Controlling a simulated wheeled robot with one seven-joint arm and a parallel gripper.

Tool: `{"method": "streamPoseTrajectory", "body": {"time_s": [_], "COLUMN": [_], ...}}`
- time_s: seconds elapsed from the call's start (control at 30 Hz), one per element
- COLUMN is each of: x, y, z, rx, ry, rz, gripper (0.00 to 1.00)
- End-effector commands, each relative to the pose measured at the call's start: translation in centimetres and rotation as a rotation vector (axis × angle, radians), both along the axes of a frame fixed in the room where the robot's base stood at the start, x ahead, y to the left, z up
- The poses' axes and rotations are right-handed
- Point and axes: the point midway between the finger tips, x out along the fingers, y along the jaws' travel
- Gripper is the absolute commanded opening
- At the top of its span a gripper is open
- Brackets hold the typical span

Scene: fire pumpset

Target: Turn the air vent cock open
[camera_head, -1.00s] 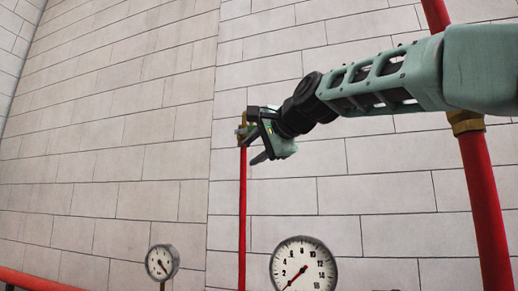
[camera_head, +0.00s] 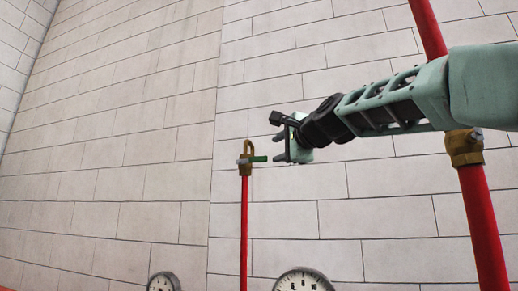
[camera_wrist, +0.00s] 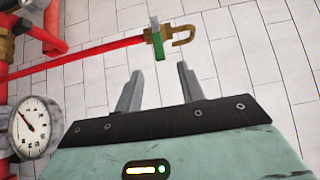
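The air vent cock (camera_head: 245,165) is a small brass fitting with a hooked spout on top of a thin upright red pipe (camera_head: 244,230). Its green lever (camera_head: 260,159) points right, crosswise to the pipe. My gripper (camera_head: 278,148) is right of the lever, apart from it. In the wrist view the cock (camera_wrist: 150,36) and its green lever (camera_wrist: 158,48) lie beyond my gripper (camera_wrist: 160,70). The two fingers are spread with nothing between them. The lever lines up with the gap between the fingertips.
A thick red pipe with a brass fitting (camera_head: 464,148) stands at right, behind my arm. Two gauges (camera_head: 303,281) (camera_head: 163,283) show at the bottom. A gauge (camera_wrist: 36,125) and red pipes are at left in the wrist view. The block wall is behind.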

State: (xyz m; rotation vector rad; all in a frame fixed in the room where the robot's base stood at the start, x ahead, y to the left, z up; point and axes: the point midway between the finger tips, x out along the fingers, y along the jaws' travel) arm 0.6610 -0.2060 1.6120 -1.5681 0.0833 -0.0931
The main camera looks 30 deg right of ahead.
Motion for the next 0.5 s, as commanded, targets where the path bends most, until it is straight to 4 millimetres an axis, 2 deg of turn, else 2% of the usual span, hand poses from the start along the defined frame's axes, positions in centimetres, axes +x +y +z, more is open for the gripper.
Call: {"method": "streamPoseTrajectory", "body": {"time_s": [0.03,0.17,0.23,0.5], "x": [0.2,0.7,2.1,7.7], "y": [0.1,-0.1,-0.4,-1.0], "z": [0.6,0.4,-0.1,-0.1], "rx": [0.000,0.002,0.001,0.000], "ry": [0.003,0.008,0.011,0.009], "rz": [0.000,-0.008,-0.010,-0.009], "gripper": [0.39,0.39,0.39,0.39]}}
